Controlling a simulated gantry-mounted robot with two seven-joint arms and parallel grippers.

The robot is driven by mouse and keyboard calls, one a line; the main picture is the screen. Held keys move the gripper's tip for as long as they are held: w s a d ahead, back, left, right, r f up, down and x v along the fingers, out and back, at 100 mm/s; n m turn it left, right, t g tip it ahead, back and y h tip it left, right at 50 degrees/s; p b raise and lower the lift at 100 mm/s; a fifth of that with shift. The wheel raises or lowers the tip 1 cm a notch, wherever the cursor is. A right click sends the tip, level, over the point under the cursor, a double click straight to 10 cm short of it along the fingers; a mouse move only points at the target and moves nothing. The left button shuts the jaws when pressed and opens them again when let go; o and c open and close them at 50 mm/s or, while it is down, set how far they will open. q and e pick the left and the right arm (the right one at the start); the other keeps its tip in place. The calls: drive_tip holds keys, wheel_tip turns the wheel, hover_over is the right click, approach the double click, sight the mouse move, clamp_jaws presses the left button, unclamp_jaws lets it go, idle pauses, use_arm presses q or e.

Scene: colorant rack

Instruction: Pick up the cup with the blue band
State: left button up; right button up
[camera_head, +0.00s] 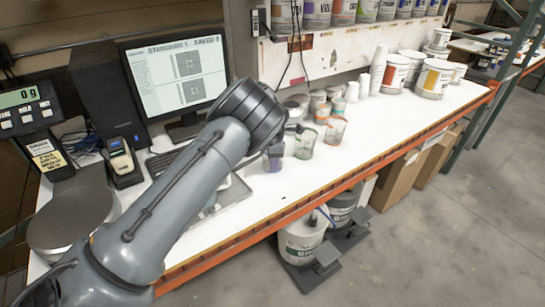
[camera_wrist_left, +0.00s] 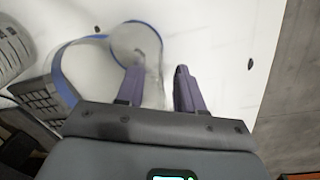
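The clear cup with the blue band (camera_wrist_left: 136,40) shows in the left wrist view, its rim toward the top and its body reaching down between the fingers. In the head view, the cup (camera_head: 274,158) stands on the white bench, partly hidden by my left arm. My left gripper (camera_wrist_left: 160,88) is open, with one dark finger on each side of the cup's lower body. The left finger overlaps the cup in the picture; a narrow gap shows by the right finger. I cannot tell whether either touches. My right gripper is in neither view.
A green-banded cup (camera_head: 304,144) and an orange-banded cup (camera_head: 335,130) stand close to the right. A keyboard (camera_wrist_left: 44,99) and a blue curved strip (camera_wrist_left: 62,82) lie left of the gripper. The bench's front edge is near; bare bench shows right.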

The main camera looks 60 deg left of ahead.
use_arm(q)
clamp_jaws()
